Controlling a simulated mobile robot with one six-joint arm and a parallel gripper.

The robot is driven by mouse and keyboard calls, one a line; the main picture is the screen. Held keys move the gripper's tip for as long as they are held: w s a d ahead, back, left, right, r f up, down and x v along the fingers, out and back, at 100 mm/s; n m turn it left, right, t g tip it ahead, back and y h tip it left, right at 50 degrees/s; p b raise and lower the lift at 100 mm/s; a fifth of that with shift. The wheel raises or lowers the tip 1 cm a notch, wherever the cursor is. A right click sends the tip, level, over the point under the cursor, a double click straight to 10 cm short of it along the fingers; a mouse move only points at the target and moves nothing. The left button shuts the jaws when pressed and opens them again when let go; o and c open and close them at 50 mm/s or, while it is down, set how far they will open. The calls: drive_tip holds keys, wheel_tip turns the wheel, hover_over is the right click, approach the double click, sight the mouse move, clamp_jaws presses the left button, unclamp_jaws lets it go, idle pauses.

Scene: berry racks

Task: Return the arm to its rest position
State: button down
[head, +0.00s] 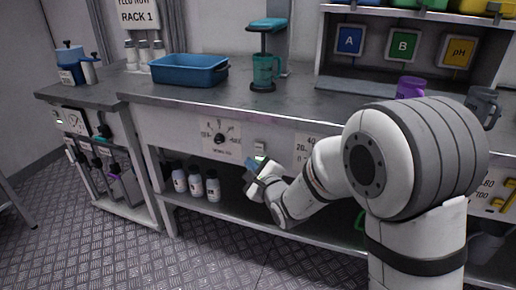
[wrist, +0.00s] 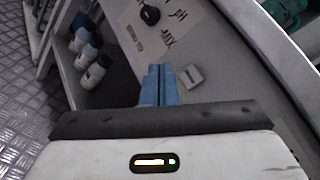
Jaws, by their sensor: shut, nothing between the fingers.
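My arm reaches from the right of the head view, bent low in front of the bench. My gripper (head: 252,164) is in front of the bench's front panel, close to a small light switch (head: 260,147). In the wrist view my gripper (wrist: 161,70) shows two blue fingers pressed together with nothing between them. The same switch (wrist: 194,75) is just right of the fingertips there. Whether the fingers touch the panel I cannot tell.
A bench (head: 180,97) holds a blue tub (head: 188,72), a teal mug (head: 264,70) under a dispenser, a purple mug (head: 410,87) and a grey mug (head: 482,104). White bottles (head: 196,185) stand on the lower shelf. The floor (head: 110,250) at left is clear.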

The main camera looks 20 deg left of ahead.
drive_tip(key=s+d+r+n+g+h+p, duration=0.15)
drive_tip(key=d+r+n+h+p, duration=0.25)
drive_tip(key=d+r+p, duration=0.5)
drive_tip(key=s+d+r+n+g+h+p, duration=0.15)
drive_tip(key=d+r+n+h+p, duration=0.4)
drive_tip(key=d, duration=0.65)
drive_tip(key=s+d+r+n+g+p, duration=0.2)
drive_tip(key=s+d+r+p, duration=0.2)
drive_tip(key=s, duration=0.3)
drive_tip(key=s+d+r+n+g+h+p, duration=0.1)
drive_tip(key=s+d+r+n+g+p, duration=0.2)
drive_tip(key=s+d+r+p, duration=0.2)
drive_tip(key=s+d+r+n+g+p, duration=0.2)
drive_tip(key=s+d+r+n+p, duration=0.1)
drive_tip(key=s, duration=0.7)
wheel_tip(320, 180, up, 2)
drive_tip(key=d+p, duration=0.1)
drive_tip(key=p, duration=0.1)
drive_tip(key=shift+s+d+r+h+p, duration=0.25)
drive_tip(key=shift+s+h+p, duration=0.1)
drive_tip(key=shift+n, duration=0.25)
